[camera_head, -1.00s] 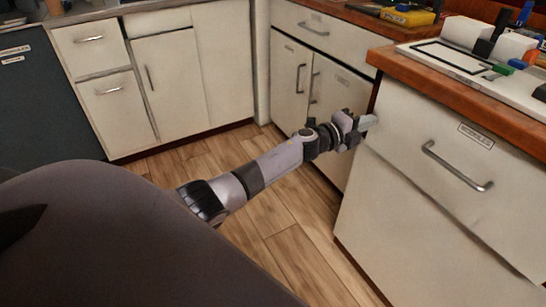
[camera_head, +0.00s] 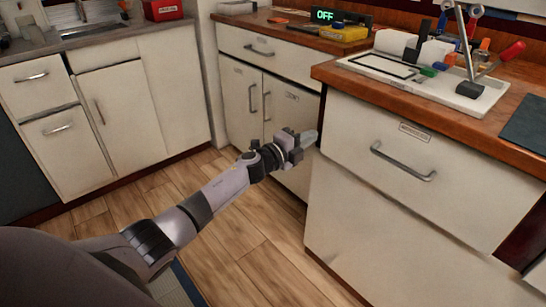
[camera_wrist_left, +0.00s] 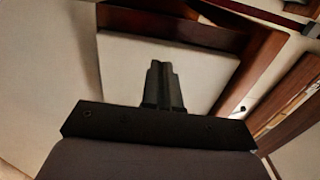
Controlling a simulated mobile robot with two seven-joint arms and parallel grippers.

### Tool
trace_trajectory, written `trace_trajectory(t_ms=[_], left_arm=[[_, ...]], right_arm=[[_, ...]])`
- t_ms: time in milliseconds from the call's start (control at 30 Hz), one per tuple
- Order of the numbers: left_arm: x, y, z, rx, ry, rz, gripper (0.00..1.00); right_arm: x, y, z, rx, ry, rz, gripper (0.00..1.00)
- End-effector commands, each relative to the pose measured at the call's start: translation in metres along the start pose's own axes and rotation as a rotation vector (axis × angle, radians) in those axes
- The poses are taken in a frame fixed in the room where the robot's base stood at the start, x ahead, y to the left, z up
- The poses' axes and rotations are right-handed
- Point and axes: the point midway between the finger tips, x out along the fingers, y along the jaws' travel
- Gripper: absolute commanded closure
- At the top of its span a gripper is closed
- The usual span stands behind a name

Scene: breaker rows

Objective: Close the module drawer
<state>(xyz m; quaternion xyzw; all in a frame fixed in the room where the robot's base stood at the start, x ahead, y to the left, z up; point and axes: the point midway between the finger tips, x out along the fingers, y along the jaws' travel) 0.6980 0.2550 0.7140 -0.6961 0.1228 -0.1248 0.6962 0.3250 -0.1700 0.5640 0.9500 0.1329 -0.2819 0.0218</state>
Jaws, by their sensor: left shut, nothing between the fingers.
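The module drawer (camera_head: 345,125) is the wide cream front with a small label and a grey bar handle (camera_head: 404,162), under the wooden counter at right in the head view. How far it stands out is hard to tell from this angle. My left gripper (camera_head: 308,138) is shut and empty, just left of the drawer front's left edge; I cannot tell whether it touches. In the left wrist view, its closed dark fingers (camera_wrist_left: 162,85) show before a pale panel with brown wood edges. My right gripper is not in view.
The wooden counter (camera_head: 450,122) overhangs the drawer and carries a white tray (camera_head: 385,70) with tools and blocks. Another cabinet (camera_head: 240,95) stands behind my gripper, with a yellow tool and a lit OFF display on top. Wooden floor (camera_head: 250,240) is clear at lower middle.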

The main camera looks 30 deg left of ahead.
Motion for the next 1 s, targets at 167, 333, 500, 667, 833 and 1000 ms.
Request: trace_trajectory(t_ms=[167,333,500,667,833,1000], left_arm=[[-0.032,-0.001,0.000,0.001,0.001,0.005,1.00],[-0.060,0.001,0.000,0.000,0.001,0.006,1.00],[-0.082,0.001,-0.001,0.000,0.001,0.005,1.00],[-0.095,0.001,0.000,0.000,0.001,0.003,1.00],[-0.099,0.001,-0.001,0.000,0.002,0.003,1.00],[-0.102,0.006,-0.005,-0.027,-0.002,0.005,1.00]], right_arm=[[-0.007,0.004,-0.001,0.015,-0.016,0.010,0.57],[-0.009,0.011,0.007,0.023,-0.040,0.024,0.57],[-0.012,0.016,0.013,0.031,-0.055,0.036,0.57],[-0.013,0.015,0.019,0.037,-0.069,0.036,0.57],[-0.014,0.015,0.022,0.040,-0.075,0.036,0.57],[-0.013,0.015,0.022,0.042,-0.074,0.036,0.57]])
